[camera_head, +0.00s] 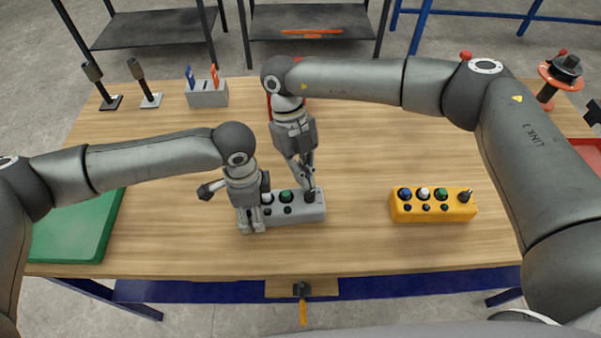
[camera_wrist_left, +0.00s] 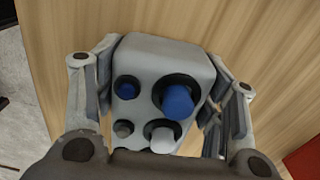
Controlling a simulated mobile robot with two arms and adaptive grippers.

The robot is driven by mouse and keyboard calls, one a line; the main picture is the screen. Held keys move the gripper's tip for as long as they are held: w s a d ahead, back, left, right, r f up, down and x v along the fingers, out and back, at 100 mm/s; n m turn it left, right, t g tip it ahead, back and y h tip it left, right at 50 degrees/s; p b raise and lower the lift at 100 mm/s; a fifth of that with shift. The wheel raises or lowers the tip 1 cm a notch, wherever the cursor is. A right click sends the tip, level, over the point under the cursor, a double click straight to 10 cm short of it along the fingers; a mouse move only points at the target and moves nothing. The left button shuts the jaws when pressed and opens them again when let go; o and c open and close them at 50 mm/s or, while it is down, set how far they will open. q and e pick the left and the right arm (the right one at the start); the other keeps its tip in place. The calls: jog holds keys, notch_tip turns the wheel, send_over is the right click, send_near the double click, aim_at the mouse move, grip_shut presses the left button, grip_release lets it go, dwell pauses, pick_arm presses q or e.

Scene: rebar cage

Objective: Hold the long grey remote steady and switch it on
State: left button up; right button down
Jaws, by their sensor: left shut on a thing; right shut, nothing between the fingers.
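The long grey remote (camera_head: 300,214) lies on the wooden table in front of me, with a row of large buttons and a row of small ones. My left gripper (camera_head: 252,222) is shut on its left end; in the left wrist view the fingers sit on both sides of the grey remote (camera_wrist_left: 150,55), beside its blue and white buttons. My right gripper (camera_head: 308,184) is shut and empty, pointing down at the dark switch (camera_head: 310,196) on the remote's right end. Whether the fingertips touch the switch I cannot tell. My left gripper hides the remote's left end in the head view.
A yellow remote (camera_head: 432,207) stands to the right on the table (camera_head: 360,150). A green board (camera_head: 75,228) lies at the left. A grey holder (camera_head: 207,97) with blue and orange items and two dark stands are at the back left. The table between the remotes is clear.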

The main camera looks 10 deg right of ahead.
aim_at(317, 195)
pick_arm(q)
jog(key=shift+w, duration=0.1)
pick_arm(e)
jog(key=shift+s+d+m, duration=0.1)
jog(key=shift+d+m, duration=0.05)
jog(key=shift+m, duration=0.15)
pick_arm(q)
jog(key=shift+a, duration=0.1)
pick_arm(e)
jog(key=m, duration=0.1)
jog(key=d+m+y, duration=0.1)
jog(key=m, duration=0.2)
jog(key=shift+s+d+y, duration=0.2)
jog(key=shift+d+y, duration=0.05)
jog(key=shift+y, duration=0.15)
pick_arm(q)
jog(key=shift+w+r, duration=0.1)
pick_arm(e)
jog(key=m, duration=0.1)
jog(key=m+y, duration=0.1)
jog(key=m, duration=0.1)
jog(key=d+m, duration=0.1)
jog(key=m, duration=0.1)
jog(key=shift+s+y, duration=0.4)
jog(key=shift+d, duration=0.1)
jog(key=shift+s+f, duration=0.1)
jog(key=shift+s, duration=0.1)
pick_arm(q)
jog(key=shift+w, duration=0.1)
